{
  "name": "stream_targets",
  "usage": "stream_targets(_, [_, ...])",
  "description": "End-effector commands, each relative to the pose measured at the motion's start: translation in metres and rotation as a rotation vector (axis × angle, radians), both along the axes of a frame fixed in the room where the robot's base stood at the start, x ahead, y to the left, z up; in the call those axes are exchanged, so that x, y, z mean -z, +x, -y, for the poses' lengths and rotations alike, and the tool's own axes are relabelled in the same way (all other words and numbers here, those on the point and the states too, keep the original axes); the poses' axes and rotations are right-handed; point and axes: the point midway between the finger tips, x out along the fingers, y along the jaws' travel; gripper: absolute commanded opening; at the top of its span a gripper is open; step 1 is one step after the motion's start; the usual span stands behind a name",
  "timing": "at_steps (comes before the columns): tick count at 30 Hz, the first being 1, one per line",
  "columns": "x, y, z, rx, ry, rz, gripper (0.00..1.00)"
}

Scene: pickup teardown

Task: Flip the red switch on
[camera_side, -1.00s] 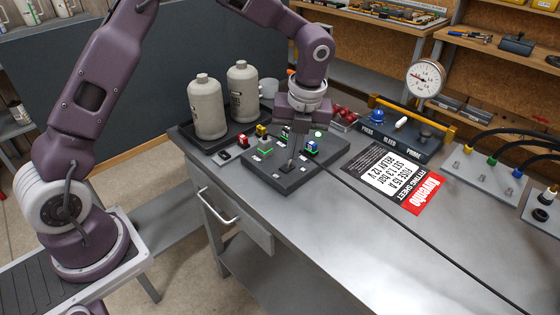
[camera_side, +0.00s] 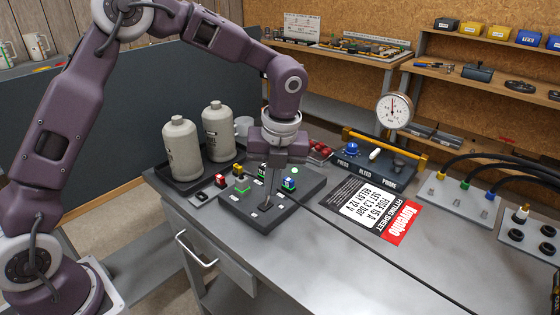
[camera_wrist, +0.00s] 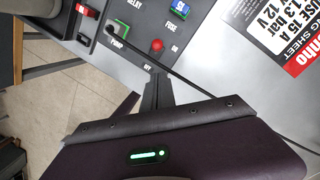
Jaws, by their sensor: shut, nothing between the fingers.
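The red switch (camera_wrist: 157,45) shows in the wrist view as a round red knob between the words ON and OFF. The dark control panel (camera_side: 240,213) carries it; in the side view a dark patch sits at the switch's place by my fingertips, and the red does not show clearly. My gripper (camera_wrist: 154,82) points down at the panel, shut and empty. In the wrist view its fingertips appear on the OFF side of the knob, with a small gap in the picture. I cannot tell whether they touch it or which way it is set.
Two grey canisters (camera_side: 182,150) stand behind left. The fitting sheet (camera_side: 368,203) lies right.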

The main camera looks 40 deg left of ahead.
Motion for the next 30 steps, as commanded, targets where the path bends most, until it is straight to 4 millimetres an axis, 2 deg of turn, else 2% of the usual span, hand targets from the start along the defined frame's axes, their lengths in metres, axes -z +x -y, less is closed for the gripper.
stream_targets(2, [-0.007, -0.012, 0.014, 0.005, 0.0, 0.002, 0.0])
stream_targets(9, [-0.062, 0.009, 0.024, 0.0, -0.003, 0.006, 0.0])
stream_targets(15, [-0.091, 0.019, 0.029, 0.0, -0.001, 0.002, 0.0])
stream_targets(19, [-0.099, 0.021, 0.03, 0.001, -0.001, 0.001, 0.0])
stream_targets(28, [-0.1, 0.021, 0.03, -0.002, -0.001, 0.001, 0.0])
stream_targets(30, [-0.108, 0.014, 0.028, -0.049, 0.001, 0.026, 0.0])
